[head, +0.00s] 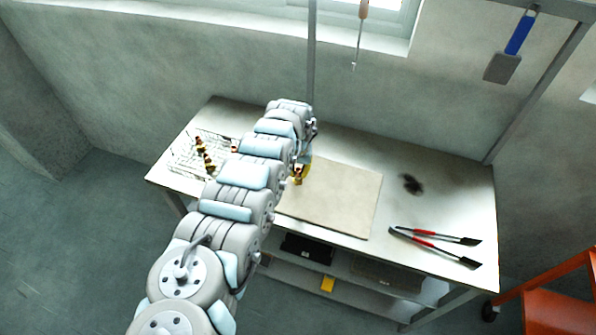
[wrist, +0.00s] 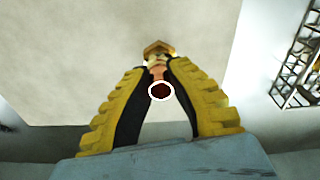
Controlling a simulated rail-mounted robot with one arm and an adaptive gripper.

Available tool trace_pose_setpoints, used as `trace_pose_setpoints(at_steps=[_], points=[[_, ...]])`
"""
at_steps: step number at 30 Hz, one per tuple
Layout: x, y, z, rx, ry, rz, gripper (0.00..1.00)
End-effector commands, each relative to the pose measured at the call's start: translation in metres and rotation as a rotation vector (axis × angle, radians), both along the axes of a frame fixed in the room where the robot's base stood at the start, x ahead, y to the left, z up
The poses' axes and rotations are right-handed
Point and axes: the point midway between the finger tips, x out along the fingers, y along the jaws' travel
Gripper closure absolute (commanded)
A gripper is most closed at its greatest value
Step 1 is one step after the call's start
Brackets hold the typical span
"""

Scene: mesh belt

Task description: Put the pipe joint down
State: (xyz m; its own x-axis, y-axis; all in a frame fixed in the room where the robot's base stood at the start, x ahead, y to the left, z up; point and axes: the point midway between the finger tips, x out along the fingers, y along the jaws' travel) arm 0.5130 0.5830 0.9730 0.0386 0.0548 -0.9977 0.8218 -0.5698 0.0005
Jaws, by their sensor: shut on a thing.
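The pipe joint (wrist: 158,50) is brass and copper coloured, with a hex nut at one end and a pale-rimmed round opening at the other. My gripper (wrist: 158,64) has yellow fingers with black inner pads, shut on the joint from both sides. In the head view the gripper (head: 303,172) is partly behind my arm, with a brass part of the joint (head: 298,179) showing, over the left side of a beige board (head: 345,200). The board also shows below the joint in the wrist view (wrist: 60,60). I cannot tell whether the joint touches the board.
A wire mesh (head: 185,165) with several brass fittings (head: 205,155) lies on the table's left; it shows at right in the wrist view (wrist: 300,75). Red-handled tools (head: 435,238) and a dark smudge (head: 411,184) are on the right. Most of the board is clear.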

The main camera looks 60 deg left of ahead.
Motion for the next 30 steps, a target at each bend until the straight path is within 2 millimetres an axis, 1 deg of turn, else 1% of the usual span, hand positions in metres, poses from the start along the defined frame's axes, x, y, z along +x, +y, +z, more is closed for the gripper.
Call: trace_pose_setpoints(at_steps=[7, 8, 9, 20, 25, 30], points=[[0.000, 0.000, -0.003, 0.001, -0.001, 0.000, 1.00], [0.000, 0.001, -0.003, 0.001, -0.001, 0.000, 0.75], [0.000, 0.001, -0.002, 0.001, -0.001, 0.000, 0.63], [0.000, 0.001, -0.001, 0.001, -0.001, 0.000, 0.63], [0.000, 0.001, 0.009, 0.003, -0.002, -0.001, 0.63], [-0.001, 0.001, 0.027, 0.003, -0.002, 0.000, 0.63]])
